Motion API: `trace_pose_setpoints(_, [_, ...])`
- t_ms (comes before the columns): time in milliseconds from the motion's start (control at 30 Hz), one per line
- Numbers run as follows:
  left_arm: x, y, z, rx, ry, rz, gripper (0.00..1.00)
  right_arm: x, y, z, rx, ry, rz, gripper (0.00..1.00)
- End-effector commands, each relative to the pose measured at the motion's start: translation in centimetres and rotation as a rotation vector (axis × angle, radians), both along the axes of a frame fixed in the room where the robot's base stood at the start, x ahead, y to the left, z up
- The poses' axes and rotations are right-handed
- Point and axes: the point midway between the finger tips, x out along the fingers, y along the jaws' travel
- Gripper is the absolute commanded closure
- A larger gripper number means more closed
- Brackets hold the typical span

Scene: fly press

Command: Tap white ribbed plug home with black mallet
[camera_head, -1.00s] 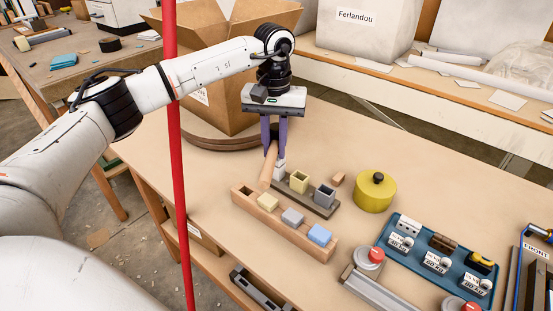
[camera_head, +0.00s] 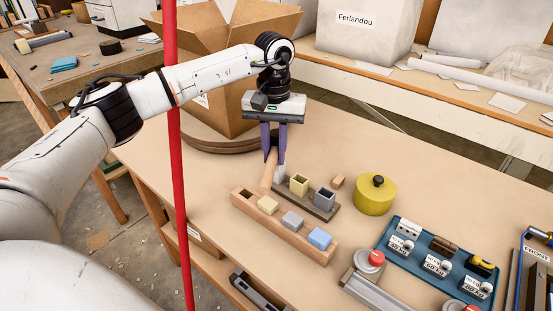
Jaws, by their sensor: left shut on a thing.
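My left gripper (camera_head: 273,160) points down over the far left end of a dark rack. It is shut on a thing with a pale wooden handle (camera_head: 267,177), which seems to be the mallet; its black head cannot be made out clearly. The white plug (camera_head: 280,174) is upright at the rack's far left end, right beside the handle and partly hidden by the fingers. I cannot tell how deep it sits or whether the mallet touches it. My right gripper is not in view.
The rack (camera_head: 320,210) also carries a yellow socket (camera_head: 299,184) and a grey socket (camera_head: 324,199). A wooden block (camera_head: 290,233) with yellow, grey and blue pieces lies in front. A yellow round pot (camera_head: 374,195) and blue tray (camera_head: 415,262) stand right. A red post (camera_head: 178,200) crosses the view.

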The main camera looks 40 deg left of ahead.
Motion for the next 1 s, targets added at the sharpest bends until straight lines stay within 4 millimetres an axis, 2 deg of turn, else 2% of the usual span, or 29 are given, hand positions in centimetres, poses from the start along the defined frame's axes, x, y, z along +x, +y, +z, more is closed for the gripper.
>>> trace_pose_setpoints(33, [0.0,0.0,0.7,-0.001,-0.002,0.000,1.00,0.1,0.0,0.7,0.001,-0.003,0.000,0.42])
trace_pose_setpoints(100, [0.0,0.0,0.7,-0.001,-0.003,0.000,1.00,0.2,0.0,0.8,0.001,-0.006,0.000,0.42])
trace_pose_setpoints(433, [0.1,0.0,1.0,-0.001,-0.003,0.000,1.00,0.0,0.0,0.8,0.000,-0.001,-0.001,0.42])
trace_pose_setpoints(900, [0.1,0.0,5.5,-0.001,-0.004,0.000,1.00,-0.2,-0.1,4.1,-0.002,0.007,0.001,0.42])
trace_pose_setpoints(1000, [0.1,0.0,5.8,-0.001,-0.003,0.000,1.00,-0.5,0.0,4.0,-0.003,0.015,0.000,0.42])
